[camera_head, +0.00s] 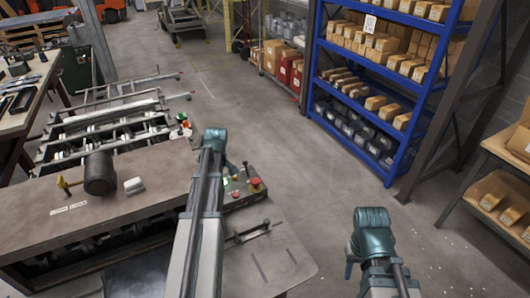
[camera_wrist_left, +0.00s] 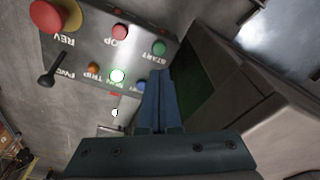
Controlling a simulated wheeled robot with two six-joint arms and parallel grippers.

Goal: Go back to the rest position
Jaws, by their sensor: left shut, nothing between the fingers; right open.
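My left arm (camera_head: 205,215) reaches forward over the machine's front edge, and its gripper is hidden in the head view. In the left wrist view my left gripper (camera_wrist_left: 161,75) is shut and empty, its blue fingertips together in front of the control panel (camera_wrist_left: 85,55). I cannot tell whether they touch it. The panel (camera_head: 236,197) also shows beside my left wrist in the head view. My right gripper (camera_head: 351,268) is at the lower right over the floor, partly hidden by its teal wrist. It is open and nothing shows in it.
The panel has a large red button (camera_wrist_left: 55,15), a lit button (camera_wrist_left: 117,76) and a black lever (camera_wrist_left: 52,72). Blue shelving (camera_head: 391,165) stands right. The middle floor is clear.

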